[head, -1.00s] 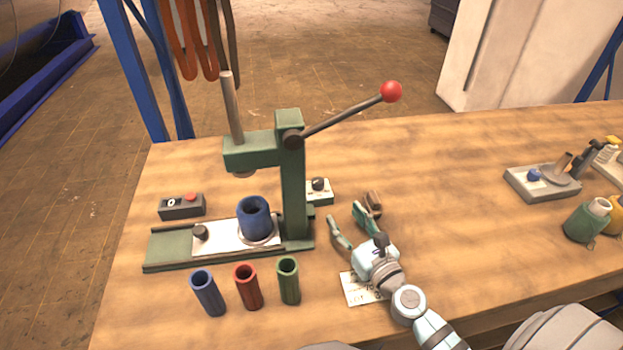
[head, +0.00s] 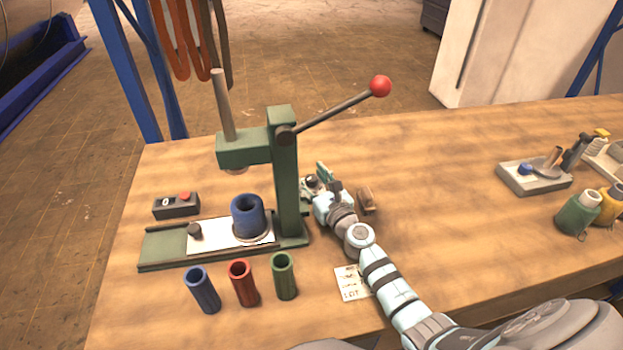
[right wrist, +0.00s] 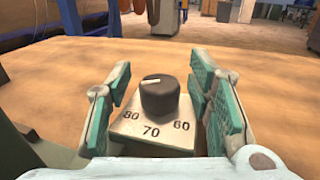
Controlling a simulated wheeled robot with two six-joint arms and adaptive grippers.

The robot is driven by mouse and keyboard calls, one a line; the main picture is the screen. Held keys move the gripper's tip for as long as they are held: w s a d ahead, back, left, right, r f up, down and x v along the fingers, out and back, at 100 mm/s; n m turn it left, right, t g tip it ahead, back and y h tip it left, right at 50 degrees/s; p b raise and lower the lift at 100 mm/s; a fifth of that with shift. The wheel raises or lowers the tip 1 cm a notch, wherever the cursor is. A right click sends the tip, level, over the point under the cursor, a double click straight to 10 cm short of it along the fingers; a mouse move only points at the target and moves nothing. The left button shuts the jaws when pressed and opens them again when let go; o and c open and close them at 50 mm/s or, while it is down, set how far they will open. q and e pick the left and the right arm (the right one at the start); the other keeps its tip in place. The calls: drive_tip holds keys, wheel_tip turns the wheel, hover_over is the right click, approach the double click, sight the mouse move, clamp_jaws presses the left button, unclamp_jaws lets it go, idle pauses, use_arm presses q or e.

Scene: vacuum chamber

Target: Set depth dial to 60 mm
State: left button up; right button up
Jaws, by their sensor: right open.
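The depth dial is a black knob (right wrist: 160,98) with a white line on its top, on a pale box (right wrist: 150,135) marked 80, 70 and 60. In the right wrist view the white line lies nearly sideways, its visible part toward the left; none of the numbers is clearly matched to it. My right gripper (right wrist: 160,78) is open, with one green-padded finger on each side of the knob and visible gaps between. In the head view the right gripper (head: 322,183) partly hides the dial box beside the green press (head: 286,170). My left gripper is not in view.
A blue sleeve (head: 248,217) stands on the press base. Blue, red and green tubes (head: 242,283) stand in front. A red-knobbed lever (head: 340,110) rises above the dial area. A small brown object (head: 367,199) lies right of the gripper; a printed card (head: 350,284) lies nearer.

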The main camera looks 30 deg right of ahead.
clamp_jaws()
drive_tip(key=n+y+b, duration=0.2)
drive_tip(key=y, duration=0.1)
drive_tip(key=shift+d+f, duration=0.1)
drive_tip(key=shift+f, duration=0.15)
drive_tip(key=shift+r+n+g+y+b, duration=0.1)
drive_tip(key=shift+n+g+y+b, duration=0.2)
drive_tip(key=shift+n+y+b, duration=0.4)
drive_tip(key=shift+r+y+p, duration=0.15)
drive_tip(key=shift+y+p, duration=0.15)
unclamp_jaws()
drive_tip(key=v, duration=1.2)
